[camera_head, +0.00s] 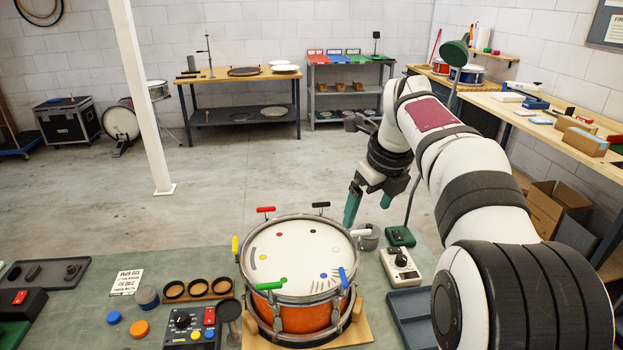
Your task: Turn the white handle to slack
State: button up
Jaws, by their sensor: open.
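An orange drum (303,318) with a metal rim stands on a wooden board on the bench. Its white handle (361,232) sticks out at the right side of the rim. Coloured dots and dark marks are on the drum head (305,250); the marks are too small to read. My gripper (369,205) has green fingers, is open and empty, and hangs above and slightly right of the white handle, apart from it. The handle shows below the fingers.
Other rim handles are red (265,209), black (320,205), yellow (235,247), green (270,285) and blue (343,277). A grey cup (370,240) and a white dial box (401,268) stand close right of the white handle. A blue tray (412,310) lies front right.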

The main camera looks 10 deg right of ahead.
aim_at(363, 231)
jog(key=w+d+m, duration=0.3)
jog(key=w+m, duration=0.2)
jog(key=shift+t, duration=0.4)
jog(key=x, duration=1.5)
jog(key=shift+s+d+f, duration=0.1)
jog(key=shift+d+f, duration=0.2)
jog(key=c, duration=1.4)
jog(key=shift+n, duration=0.5)
jog(key=n, duration=0.2)
jog(key=n+y, duration=0.1)
jog(key=n, duration=0.1)
jog(key=shift+d+n+g+y, duration=0.2)
jog(key=shift+n+g+y, duration=0.1)
jog(key=shift+o, duration=0.2)
jog(key=n, duration=0.1)
jog(key=n+y, duration=0.1)
jog(key=n, duration=0.1)
jog(key=n+g, duration=0.1)
jog(key=n, duration=0.1)
jog(key=shift+w+d, duration=0.15)
jog(key=shift+w, duration=0.1)
jog(key=shift+n+y, duration=0.3)
jog(key=shift+s, duration=0.2)
